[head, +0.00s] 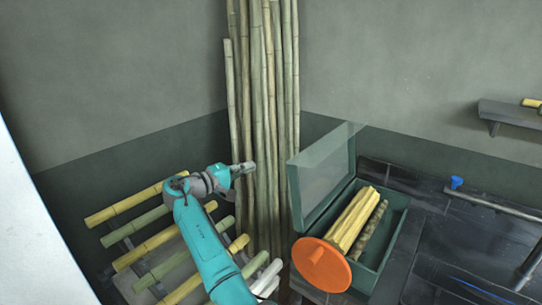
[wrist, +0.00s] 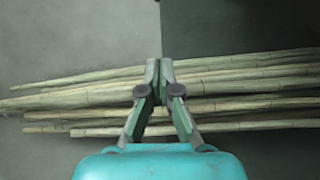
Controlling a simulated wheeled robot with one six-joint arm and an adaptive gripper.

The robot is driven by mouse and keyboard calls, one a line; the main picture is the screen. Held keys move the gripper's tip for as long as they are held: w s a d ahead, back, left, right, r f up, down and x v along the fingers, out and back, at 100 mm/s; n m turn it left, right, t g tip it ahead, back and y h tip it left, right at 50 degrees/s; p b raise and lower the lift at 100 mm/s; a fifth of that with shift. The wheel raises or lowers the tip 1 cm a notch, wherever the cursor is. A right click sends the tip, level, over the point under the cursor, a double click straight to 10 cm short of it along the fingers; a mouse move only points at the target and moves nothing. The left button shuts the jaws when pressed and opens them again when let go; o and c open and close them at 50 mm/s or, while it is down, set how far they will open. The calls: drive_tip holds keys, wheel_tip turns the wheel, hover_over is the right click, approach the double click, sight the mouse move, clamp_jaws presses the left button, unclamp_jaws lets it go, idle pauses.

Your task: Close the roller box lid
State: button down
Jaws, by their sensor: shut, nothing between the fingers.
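The roller box (head: 397,231) is a green box on the dark bench at the right of the head view. Its lid (head: 322,176), a greenish see-through panel in a frame, stands raised and open on the box's left side. Inside lie a ridged yellow roller (head: 352,217) and a darker roller (head: 371,228). My gripper (head: 250,166) is left of the lid, at about the height of its upper part, apart from it. In the wrist view my gripper (wrist: 160,62) is shut and empty, with cane stalks behind it. The box and lid are not in the wrist view.
Tall cane stalks (head: 263,120) lean in the corner behind my gripper. A rack of cut cane pieces (head: 150,243) is at lower left. An orange disc (head: 321,266) sits at the box's front. A blue-ended bar (head: 490,204) and a wall shelf (head: 512,114) are at right.

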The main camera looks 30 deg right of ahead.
drive_tip(key=s+d, duration=0.2)
drive_tip(key=d, duration=0.9)
drive_tip(key=shift+s+d, duration=0.15)
drive_tip(key=shift+s, duration=0.1)
drive_tip(key=shift+d+r, duration=0.1)
drive_tip(key=shift+r, duration=0.1)
